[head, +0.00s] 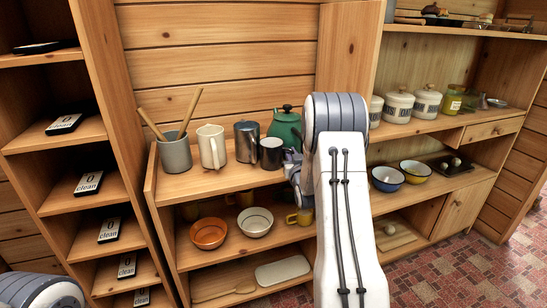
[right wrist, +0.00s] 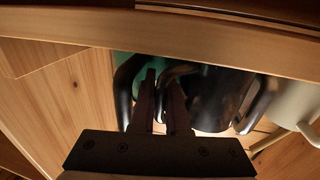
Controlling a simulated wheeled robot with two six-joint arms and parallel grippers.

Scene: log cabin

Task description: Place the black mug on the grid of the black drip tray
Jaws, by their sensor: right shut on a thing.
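The black mug (head: 271,153) is upright on the middle shelf, in front of the green teapot and right of the dark grey pitcher. My right gripper (head: 291,160) is at the mug's right side, partly hidden by my own arm. In the right wrist view the gripper (right wrist: 162,95) is shut on the handle of the mug (right wrist: 210,100). I cannot tell whether the mug's base touches the shelf. A black tray (head: 437,165) lies on the right shelf with small pale round things on it; I cannot make out a grid. My left gripper is out of view.
A blue bowl (head: 387,179) and yellow bowl (head: 416,172) stand left of the tray. A shelf board (right wrist: 200,45) crosses the wrist view.

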